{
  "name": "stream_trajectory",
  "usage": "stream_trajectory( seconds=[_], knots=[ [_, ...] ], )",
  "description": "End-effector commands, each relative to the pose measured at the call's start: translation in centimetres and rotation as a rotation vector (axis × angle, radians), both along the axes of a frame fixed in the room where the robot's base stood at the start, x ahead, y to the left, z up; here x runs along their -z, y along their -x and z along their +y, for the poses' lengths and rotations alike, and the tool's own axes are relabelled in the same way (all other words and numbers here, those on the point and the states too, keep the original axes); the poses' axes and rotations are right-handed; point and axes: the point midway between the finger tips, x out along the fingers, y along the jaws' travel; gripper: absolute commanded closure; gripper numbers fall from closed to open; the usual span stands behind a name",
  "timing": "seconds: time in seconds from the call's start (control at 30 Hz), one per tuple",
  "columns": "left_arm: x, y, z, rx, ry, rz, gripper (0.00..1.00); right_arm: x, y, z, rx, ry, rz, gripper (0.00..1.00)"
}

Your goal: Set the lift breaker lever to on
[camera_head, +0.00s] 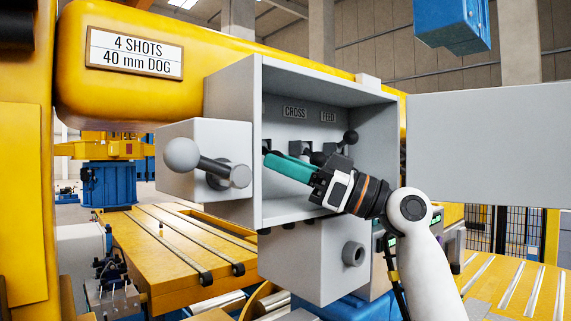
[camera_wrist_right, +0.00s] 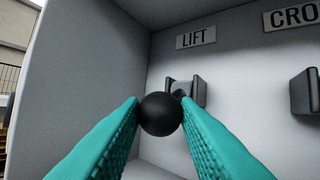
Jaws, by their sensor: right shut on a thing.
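The lift breaker lever ends in a round black knob (camera_wrist_right: 160,115), which sits below the LIFT label (camera_wrist_right: 196,37) in the right wrist view. Its black base (camera_wrist_right: 198,92) is on the back wall of the open grey cabinet (camera_head: 258,90). My right gripper (camera_head: 270,160) reaches into the cabinet from the right, its teal fingers shut on the knob, one on each side. In the head view the lever is mostly hidden by the cabinet's left wall and the fingers. I cannot tell whether the lever is on or off. My left gripper is not in view.
Other black-knobbed levers (camera_head: 350,137) stand to the right, under the CROSS (camera_head: 295,112) and FEED (camera_head: 328,116) labels. The cabinet door (camera_head: 490,145) is swung open to the right. A grey box with a ball-ended handle (camera_head: 182,154) juts out at the left.

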Motion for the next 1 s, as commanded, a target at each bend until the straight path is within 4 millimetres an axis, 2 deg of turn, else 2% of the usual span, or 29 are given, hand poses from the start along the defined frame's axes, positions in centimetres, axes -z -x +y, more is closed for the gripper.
stream_trajectory(
  seconds=[0.27,0.7,1.0],
  knots=[
    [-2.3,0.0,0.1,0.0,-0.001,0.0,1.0,-1.5,0.3,-0.3,0.003,0.083,0.11,0.94],
    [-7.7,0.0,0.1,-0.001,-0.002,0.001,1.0,-3.6,0.6,-0.5,0.003,0.267,0.365,0.94],
    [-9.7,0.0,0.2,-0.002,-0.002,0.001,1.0,-3.9,0.5,-0.4,0.002,0.334,0.463,0.94]
  ],
)
